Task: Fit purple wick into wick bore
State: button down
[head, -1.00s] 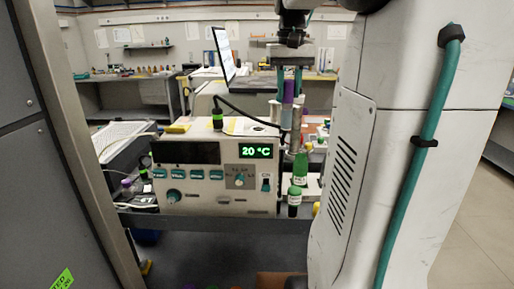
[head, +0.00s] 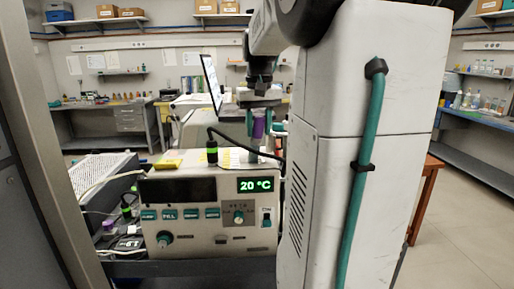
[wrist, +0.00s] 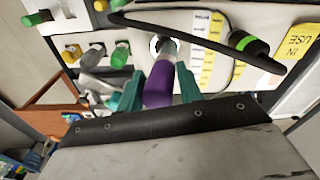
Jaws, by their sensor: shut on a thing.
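The purple wick (wrist: 158,88) is between the teal fingers of my gripper (wrist: 160,92) in the wrist view. Its paler, greyish end points away from the gripper. That end overlaps a round, white-rimmed opening (wrist: 155,44), which looks like the wick bore; I cannot tell whether the tip is inside or above it. In the head view my gripper (head: 258,122) is shut on the purple wick (head: 258,130), which stands about upright over the rear right top of the instrument box. The bore cannot be made out in the head view.
The instrument box (head: 205,185) has a display reading 20 °C. A black cable (wrist: 200,33) curves close beside the wick. A green-banded black plug (wrist: 248,44) stands nearby. A laptop (head: 212,85) is behind.

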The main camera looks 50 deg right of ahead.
aim_at(256, 147)
jog(key=shift+y, duration=0.4)
jog(key=f, duration=0.1)
jog(key=s+f, duration=0.1)
jog(key=f, duration=0.2)
jog(key=shift+s+a+f, duration=0.2)
jog(key=shift+s+f, duration=0.2)
jog(key=shift+s+a, duration=0.1)
jog(key=shift+w+a+f+g, duration=0.15)
jog(key=shift+w+a+f, duration=0.1)
jog(key=shift+w, duration=0.25)
jog(key=shift+w+a+f+g, duration=0.15)
jog(key=shift+w+a+f, duration=0.1)
jog(key=shift+w, duration=0.2)
jog(key=c, duration=1.1)
grip_release()
jog(key=w+f, duration=0.2)
jog(key=w, duration=0.1)
jog(key=shift+w+d+f, duration=0.15)
jog(key=shift+d+f, duration=0.1)
jog(key=shift+d, duration=0.1)
jog(key=shift+s+r, duration=0.2)
jog(key=shift+r, duration=0.05)
jog(key=shift+s+d+r, duration=0.25)
jog(key=shift+s+r, duration=0.65)
notch_tip(256, 147, up, 12)
jog(key=shift+f, duration=0.1)
